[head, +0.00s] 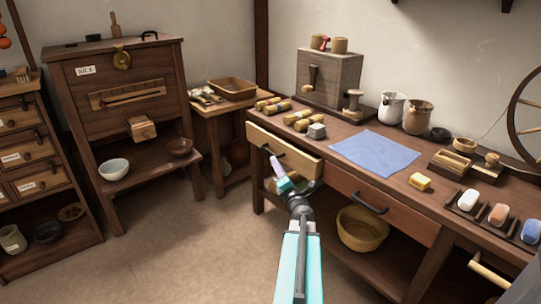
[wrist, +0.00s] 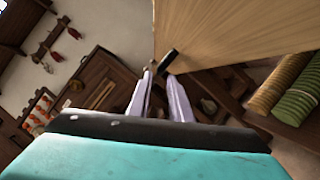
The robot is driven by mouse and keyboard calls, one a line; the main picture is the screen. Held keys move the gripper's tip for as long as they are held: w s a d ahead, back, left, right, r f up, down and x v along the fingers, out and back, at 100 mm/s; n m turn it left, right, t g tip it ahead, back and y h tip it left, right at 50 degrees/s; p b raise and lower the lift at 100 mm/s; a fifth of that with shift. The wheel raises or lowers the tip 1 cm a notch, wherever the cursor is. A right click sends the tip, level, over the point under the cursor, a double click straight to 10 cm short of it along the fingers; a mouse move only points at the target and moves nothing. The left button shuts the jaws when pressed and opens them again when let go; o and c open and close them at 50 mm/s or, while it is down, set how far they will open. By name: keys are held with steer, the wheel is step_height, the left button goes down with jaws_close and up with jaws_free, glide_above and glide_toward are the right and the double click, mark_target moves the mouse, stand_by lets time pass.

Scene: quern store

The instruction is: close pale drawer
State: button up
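The pale drawer (head: 302,161) is under the left end of the long workbench. Its front stands out somewhat from the bench, so it looks partly open. It has a dark bar handle (head: 267,150). My gripper (head: 273,162) is in front of the drawer, close to this handle. In the wrist view the pale wood (wrist: 235,35) fills the upper middle, and the dark handle (wrist: 167,60) shows at the fingertips. The two pale fingers (wrist: 160,76) are apart with a gap between them. Whether they touch the handle I cannot tell.
A reddish drawer (head: 368,199) with a dark handle sits flush to the right. The floor at left is clear.

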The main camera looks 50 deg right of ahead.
mark_target(270, 153)
steer(key=shift+b+x, duration=0.65)
steer(key=shift+x, duration=3.1)
steer(key=shift+c, duration=0.5)
jaws_close()
